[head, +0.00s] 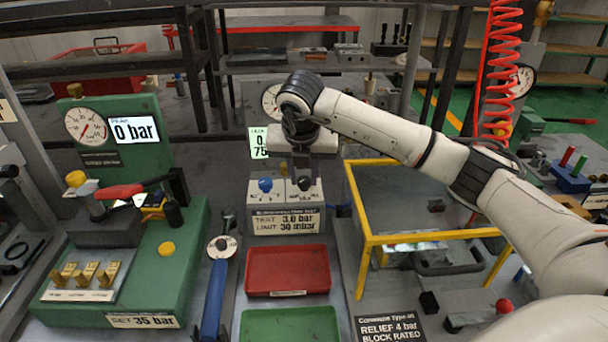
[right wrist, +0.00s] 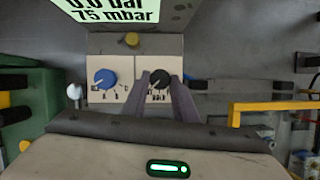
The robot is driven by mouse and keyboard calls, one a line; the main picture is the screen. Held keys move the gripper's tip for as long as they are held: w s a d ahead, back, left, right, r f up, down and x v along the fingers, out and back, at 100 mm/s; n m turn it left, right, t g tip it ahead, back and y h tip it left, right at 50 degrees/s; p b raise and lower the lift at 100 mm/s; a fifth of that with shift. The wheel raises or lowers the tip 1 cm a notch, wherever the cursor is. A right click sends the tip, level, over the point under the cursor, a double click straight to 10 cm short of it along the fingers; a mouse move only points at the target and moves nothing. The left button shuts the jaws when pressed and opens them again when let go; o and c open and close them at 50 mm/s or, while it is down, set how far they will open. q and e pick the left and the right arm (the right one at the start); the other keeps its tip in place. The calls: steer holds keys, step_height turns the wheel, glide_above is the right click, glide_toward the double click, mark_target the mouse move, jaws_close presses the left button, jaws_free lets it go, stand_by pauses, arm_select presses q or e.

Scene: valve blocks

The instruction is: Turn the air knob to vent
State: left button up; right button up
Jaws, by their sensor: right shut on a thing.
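A grey test box (head: 287,222) stands at the middle of the bench, with a blue knob (head: 265,184) on the left of its panel and a black knob (head: 304,183) on the right. In the right wrist view the blue knob (right wrist: 105,79) and black knob (right wrist: 160,78) sit on separate pale plates; the small lettering is unreadable, so I cannot tell which is marked air. My right gripper (right wrist: 160,84) reaches down over the right plate, its two fingers shut on the black knob. The display (right wrist: 110,8) above reads 75 mbar. My left gripper is out of view.
A red tray (head: 287,251) and a green tray (head: 290,312) lie in front of the box. A yellow-framed guard (head: 358,262) stands close on the right. A green block (head: 179,262) with a gauge and levers is on the left, and a blue-handled tool (head: 215,300) lies beside it.

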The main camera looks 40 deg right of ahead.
steer(key=o, duration=1.1)
steer(key=shift+c, duration=0.2)
steer(key=shift+r, duration=0.1)
steer(key=v, duration=1)
steer(key=shift+b, duration=0.45)
steer(key=shift+s, duration=0.1)
